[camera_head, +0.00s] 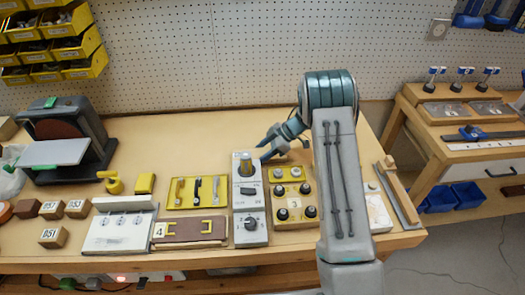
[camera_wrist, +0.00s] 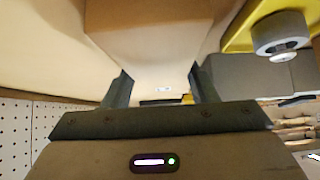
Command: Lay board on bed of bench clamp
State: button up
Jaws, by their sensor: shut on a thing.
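My gripper (camera_head: 275,143) is above the back part of the bench, behind the grey switch box and the yellow knob panel. In the wrist view, my gripper (camera_wrist: 162,88) has its two fingers on either side of a tan, flat-faced piece (camera_wrist: 150,35), which looks like the board, and is shut on it. In the head view my arm hides most of that piece; only a small brown bit shows beside the arm. No bench clamp can be identified for certain. A long wooden piece on a grey metal strip (camera_head: 398,195) lies at the bench's right end.
The yellow knob panel (camera_head: 290,207) and grey switch box (camera_head: 248,200) stand close in front of my gripper. A yellow plate with levers (camera_head: 196,191) and a disc sander (camera_head: 65,140) are left. The bench's back strip (camera_head: 190,130) is clear.

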jog(key=shift+f, duration=0.1)
jog(key=o, duration=1)
